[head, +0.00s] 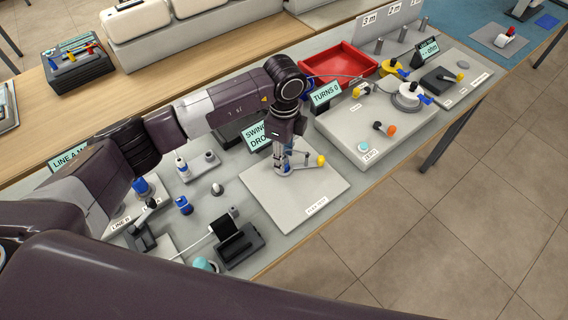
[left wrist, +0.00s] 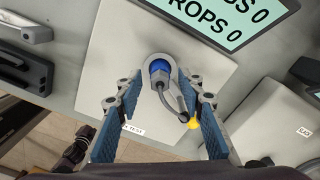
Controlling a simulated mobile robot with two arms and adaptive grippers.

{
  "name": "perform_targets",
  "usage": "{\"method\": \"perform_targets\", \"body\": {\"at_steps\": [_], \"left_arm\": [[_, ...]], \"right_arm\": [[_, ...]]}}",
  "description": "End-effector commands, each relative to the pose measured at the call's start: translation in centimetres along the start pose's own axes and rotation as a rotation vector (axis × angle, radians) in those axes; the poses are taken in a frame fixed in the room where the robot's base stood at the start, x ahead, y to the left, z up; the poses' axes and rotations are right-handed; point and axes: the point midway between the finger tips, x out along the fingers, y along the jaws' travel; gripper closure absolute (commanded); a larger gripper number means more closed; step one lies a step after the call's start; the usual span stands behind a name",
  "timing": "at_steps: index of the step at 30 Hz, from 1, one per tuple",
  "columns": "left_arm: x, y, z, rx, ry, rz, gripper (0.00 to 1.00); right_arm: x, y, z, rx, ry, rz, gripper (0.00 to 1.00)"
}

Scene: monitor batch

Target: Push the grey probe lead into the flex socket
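The flex test plate (head: 322,192) is pale and lies below my left gripper (head: 287,162). On it stands a round grey fixture with a blue piece (left wrist: 158,70) in its top and an arm ending in a yellow knob (head: 321,160). A short grey lead (left wrist: 171,101) curves from the blue piece toward the yellow knob (left wrist: 192,122). My left gripper, also in the left wrist view (left wrist: 162,92), is open, its fingers on either side of the fixture. I cannot tell how deep the blue piece sits. My right gripper is not in view.
A dark stand (head: 238,245) with a grey-white plug and pale cable is left of the plate. Several small blue and white connectors lie farther left. Display signs stand behind. A pale box (head: 375,155) with knobs and a red tray (head: 340,66) are to the right.

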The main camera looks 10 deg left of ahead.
Motion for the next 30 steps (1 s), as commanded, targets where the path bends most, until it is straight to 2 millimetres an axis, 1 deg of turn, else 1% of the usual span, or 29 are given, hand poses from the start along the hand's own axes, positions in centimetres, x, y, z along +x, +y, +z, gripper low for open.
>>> {"method": "perform_targets", "body": {"at_steps": [5, 8, 15, 18, 21, 25, 30], "left_arm": [[-0.6, -0.1, 0.0, 0.000, 0.000, -0.002, 0.64], [-1.9, -0.2, 0.0, 0.000, 0.001, -0.005, 0.64], [-7.0, -0.2, 0.0, 0.000, 0.000, -0.006, 0.64], [-8.9, -0.1, 0.0, 0.000, 0.000, -0.004, 0.64], [-10.5, -0.1, 0.0, 0.000, 0.000, -0.003, 0.64], [-11.6, -0.1, 0.0, 0.000, 0.000, -0.002, 0.64], [-12.1, 0.0, 0.0, 0.000, 0.000, 0.000, 0.64]], "right_arm": [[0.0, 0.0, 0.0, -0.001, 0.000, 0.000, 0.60], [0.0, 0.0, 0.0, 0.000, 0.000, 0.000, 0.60], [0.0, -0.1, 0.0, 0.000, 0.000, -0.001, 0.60], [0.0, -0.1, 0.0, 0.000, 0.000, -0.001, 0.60], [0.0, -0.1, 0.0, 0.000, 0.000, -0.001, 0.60], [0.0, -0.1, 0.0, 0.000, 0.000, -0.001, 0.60], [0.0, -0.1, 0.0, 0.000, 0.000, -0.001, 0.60]]}}
